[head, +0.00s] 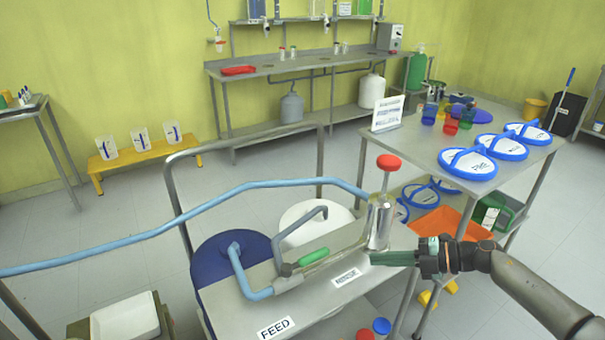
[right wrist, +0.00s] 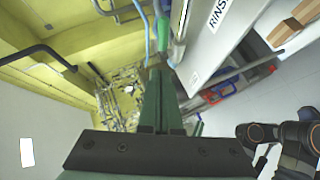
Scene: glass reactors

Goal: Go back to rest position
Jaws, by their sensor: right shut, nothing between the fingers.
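My right gripper (head: 374,258) comes in from the right in the head view. Its green fingers are shut with nothing between them. The fingertips are just right of the base of a shiny metal cylinder (head: 380,222) with a red knob (head: 388,162); I cannot tell whether they touch. The shut fingers (right wrist: 160,105) also show in the right wrist view, pointing away from the camera. A green-handled valve (head: 312,256) lies left of the gripper on the metal bench (head: 325,300). My left gripper is not in view.
A blue pipe (head: 180,224) crosses above the bench, and a grey rail (head: 245,138) rises behind it. A table (head: 425,150) with blue-rimmed discs (head: 467,164) stands behind my right arm. An orange tray (head: 450,224) sits below it. Open floor lies at the lower right.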

